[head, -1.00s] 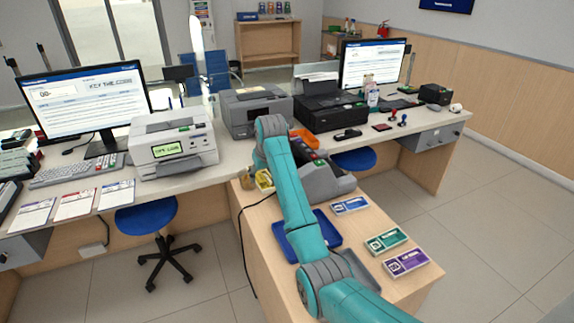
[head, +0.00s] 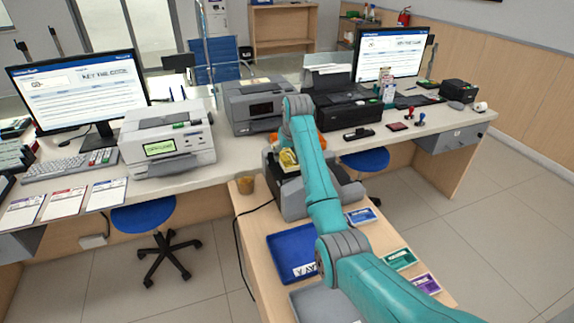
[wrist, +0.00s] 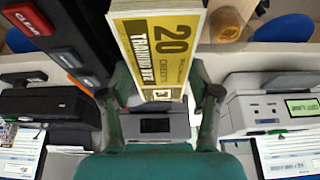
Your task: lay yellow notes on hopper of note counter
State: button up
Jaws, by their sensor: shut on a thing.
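The yellow notes (wrist: 155,45) are a bundle marked 20, held between the fingers of my gripper (wrist: 160,92) in the wrist view. In the head view the yellow notes (head: 288,160) show just left of my teal arm, at the upper part of the note counter. The note counter (head: 293,203) is a grey machine on the low wooden desk, partly hidden by my arm. Its dark key panel (wrist: 62,35) with a red CLEAR key is at the upper left of the wrist view. Its hopper is mostly hidden, and I cannot tell whether the notes touch it.
A blue tray (head: 290,256) and a grey tray (head: 318,302) lie on the desk. Blue, green (head: 399,259) and purple (head: 426,284) note packs lie at right. A brown cup (head: 246,185) stands left of the counter. A white printer (head: 168,146) stands on the long counter.

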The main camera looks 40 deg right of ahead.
jog(key=shift+f, duration=2.4)
jog(key=o, duration=1.2)
jog(key=shift+a+f, duration=0.1)
jog(key=shift+c, duration=0.2)
jog(key=v, duration=1.2)
